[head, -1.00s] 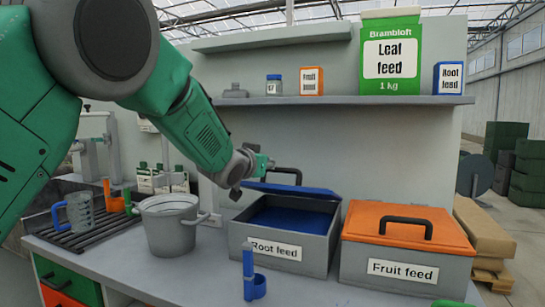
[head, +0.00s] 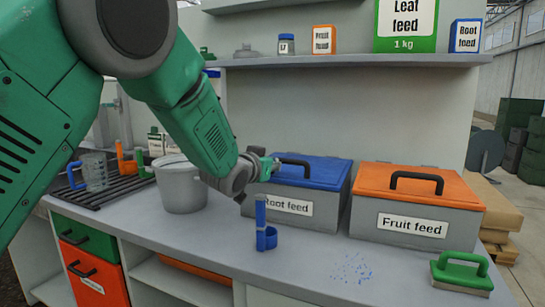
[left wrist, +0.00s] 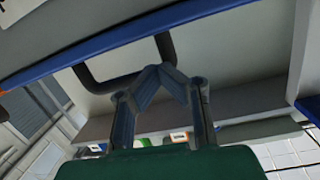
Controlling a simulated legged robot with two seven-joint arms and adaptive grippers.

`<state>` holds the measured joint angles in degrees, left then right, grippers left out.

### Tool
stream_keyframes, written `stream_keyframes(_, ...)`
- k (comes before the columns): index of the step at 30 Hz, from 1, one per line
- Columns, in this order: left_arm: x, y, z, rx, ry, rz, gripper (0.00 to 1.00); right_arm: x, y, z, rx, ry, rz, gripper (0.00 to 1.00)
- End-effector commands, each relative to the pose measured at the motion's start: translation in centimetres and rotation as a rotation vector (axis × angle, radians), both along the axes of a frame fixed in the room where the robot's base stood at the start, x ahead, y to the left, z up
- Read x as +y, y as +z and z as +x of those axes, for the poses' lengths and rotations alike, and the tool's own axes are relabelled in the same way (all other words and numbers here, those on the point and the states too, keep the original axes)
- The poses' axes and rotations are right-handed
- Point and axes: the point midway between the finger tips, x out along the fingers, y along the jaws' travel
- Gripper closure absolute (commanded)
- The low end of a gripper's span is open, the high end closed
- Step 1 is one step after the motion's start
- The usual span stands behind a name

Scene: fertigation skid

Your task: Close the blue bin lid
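The blue lid (head: 325,173) lies flat over the grey Root feed bin (head: 330,212) in the head view, with no gap visible along its front edge. Its black handle (head: 297,161) stands on top. My left gripper (head: 271,167) is at the left part of the lid, close beside the handle. In the left wrist view, the gripper's fingertips (left wrist: 162,72) meet and appear shut with nothing between them. The black handle (left wrist: 105,85) and a blue lid edge (left wrist: 110,51) show close by; contact is unclear. My right gripper is out of view.
The orange-lidded Fruit feed bin (head: 460,218) stands to the right. A blue scoop (head: 262,225) stands in front, a grey bucket (head: 180,187) to the left. A green-handled brush (head: 462,272) and blue specks (head: 352,269) are at front right. A shelf (head: 350,62) runs above.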

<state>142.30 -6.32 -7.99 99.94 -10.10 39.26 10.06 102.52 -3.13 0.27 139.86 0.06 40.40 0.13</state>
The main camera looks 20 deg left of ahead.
Motion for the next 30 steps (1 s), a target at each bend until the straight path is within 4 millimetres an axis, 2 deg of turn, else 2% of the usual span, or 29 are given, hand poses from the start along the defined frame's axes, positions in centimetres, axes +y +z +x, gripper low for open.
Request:
stream_keyframes(9,0.2,0.1,0.0,-0.002,0.004,-0.001,1.00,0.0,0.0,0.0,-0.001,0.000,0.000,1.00)
stream_keyframes(13,0.2,0.4,-1.1,-0.004,0.004,-0.002,1.00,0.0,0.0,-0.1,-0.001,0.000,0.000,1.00)
stream_keyframes(24,0.4,1.7,-8.7,-0.006,0.002,-0.001,1.00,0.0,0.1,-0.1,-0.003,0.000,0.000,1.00)
stream_keyframes(30,0.4,2.0,-11.4,-0.004,0.001,0.001,1.00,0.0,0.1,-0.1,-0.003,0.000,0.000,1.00)
